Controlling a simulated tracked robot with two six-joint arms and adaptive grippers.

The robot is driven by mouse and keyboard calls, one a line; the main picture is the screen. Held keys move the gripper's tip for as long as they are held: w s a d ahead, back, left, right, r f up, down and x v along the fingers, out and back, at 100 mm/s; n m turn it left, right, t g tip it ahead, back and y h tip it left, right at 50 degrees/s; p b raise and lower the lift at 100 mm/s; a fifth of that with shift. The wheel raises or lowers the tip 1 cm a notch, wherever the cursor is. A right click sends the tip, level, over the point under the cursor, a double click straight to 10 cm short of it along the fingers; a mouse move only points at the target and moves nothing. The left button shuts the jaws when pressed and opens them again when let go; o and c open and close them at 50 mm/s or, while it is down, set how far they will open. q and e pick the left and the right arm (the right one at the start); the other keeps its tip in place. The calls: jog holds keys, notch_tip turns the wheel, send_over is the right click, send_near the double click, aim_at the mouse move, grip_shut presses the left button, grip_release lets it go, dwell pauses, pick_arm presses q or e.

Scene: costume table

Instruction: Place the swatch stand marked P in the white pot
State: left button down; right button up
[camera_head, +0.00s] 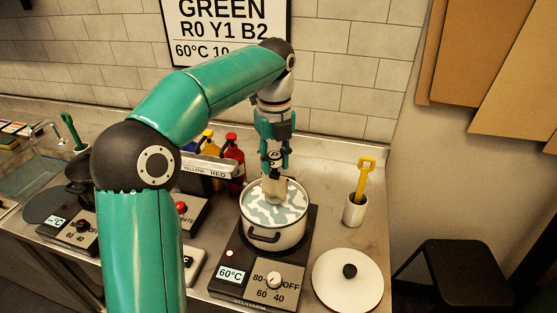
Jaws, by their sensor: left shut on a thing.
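The white pot (268,240) stands uncovered on a dark hot plate right of centre, and patchy white and grey-green contents show inside it. My left gripper (275,176) points down over the far part of the pot. It is shut on a small pale beige piece, which looks like the swatch stand (274,190). The piece is over the pot's opening, and its lower end appears at or near the contents; I cannot tell whether it touches them. My right gripper is not in view.
The pot's lid (347,285) lies on the counter at the right. A white cup (354,211) with a yellow tool stands behind it. Red (233,160) and yellow bottles stand left of the pot. The hot plate (247,281) has a 60°C display. A black stool (465,270) is at far right.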

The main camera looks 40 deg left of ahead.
aim_at(274, 174)
pick_arm(q)
notch_tip(274, 174, down, 4)
jog(key=b, duration=0.3)
jog(key=shift+s+r, duration=0.1)
jog(key=shift+r, duration=0.1)
jog(key=shift+f+b, duration=1.95)
jog(key=shift+f, duration=1.05)
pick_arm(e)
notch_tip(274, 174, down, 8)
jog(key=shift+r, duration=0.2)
pick_arm(q)
jog(key=shift+f, duration=0.45)
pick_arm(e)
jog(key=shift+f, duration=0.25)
pick_arm(q)
jog(key=shift+c, duration=1.6)
grip_release()
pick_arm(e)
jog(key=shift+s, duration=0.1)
pick_arm(q)
notch_tip(274, 174, up, 7)
jog(key=p, duration=0.7)
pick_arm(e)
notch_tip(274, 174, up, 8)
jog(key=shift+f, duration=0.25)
